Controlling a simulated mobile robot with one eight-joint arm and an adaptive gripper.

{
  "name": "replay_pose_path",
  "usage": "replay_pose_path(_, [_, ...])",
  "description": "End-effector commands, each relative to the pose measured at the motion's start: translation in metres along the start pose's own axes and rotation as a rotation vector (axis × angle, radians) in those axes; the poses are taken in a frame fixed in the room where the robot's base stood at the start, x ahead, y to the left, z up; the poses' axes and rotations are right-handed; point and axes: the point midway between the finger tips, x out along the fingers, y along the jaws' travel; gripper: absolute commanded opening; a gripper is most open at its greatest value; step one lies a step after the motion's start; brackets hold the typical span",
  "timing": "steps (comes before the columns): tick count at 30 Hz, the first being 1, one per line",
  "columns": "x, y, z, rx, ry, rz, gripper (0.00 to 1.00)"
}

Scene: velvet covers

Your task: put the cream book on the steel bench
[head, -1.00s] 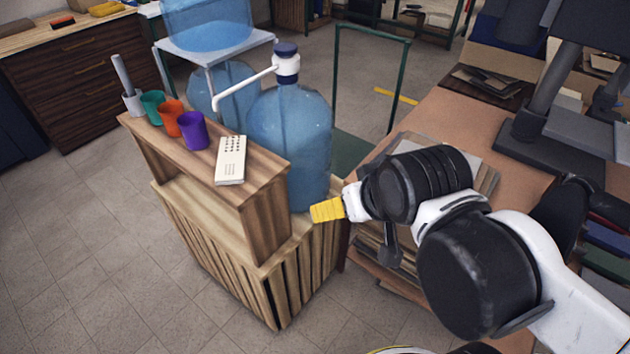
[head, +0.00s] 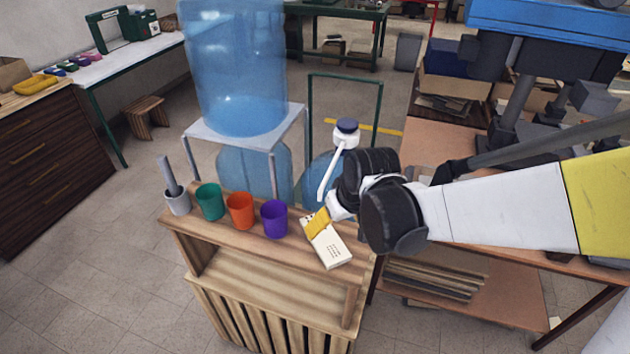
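The cream book (head: 334,252) lies flat on top of the wooden shelf unit, at its right end, with dark print on its cover. My gripper (head: 317,222), with yellow fingertips, is over the book's far end and covers part of it. I cannot tell whether it touches the book or whether its fingers are open or shut. A bench with a pale top and green legs (head: 128,47) stands at the back left. I cannot tell for sure that it is the steel bench.
Purple (head: 274,220), orange (head: 240,211) and green cups (head: 209,203) and a grey holder (head: 177,203) stand left of the book. Water bottles and a metal stand (head: 250,128) are behind. A brown worktable (head: 440,140) is at right.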

Motion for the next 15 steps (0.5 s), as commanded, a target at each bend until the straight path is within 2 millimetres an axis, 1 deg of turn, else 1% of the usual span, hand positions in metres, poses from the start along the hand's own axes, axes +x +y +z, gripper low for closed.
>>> replay_pose_path(6, [0.037,-0.001,0.001,-0.005,-0.003,-0.002,0.88])
replay_pose_path(9, [0.051,-0.001,0.000,-0.005,-0.003,-0.002,0.88])
replay_pose_path(14, [0.062,-0.002,0.001,-0.005,-0.002,-0.002,0.88])
replay_pose_path(15, [0.067,-0.003,0.001,-0.005,-0.003,-0.002,0.88])
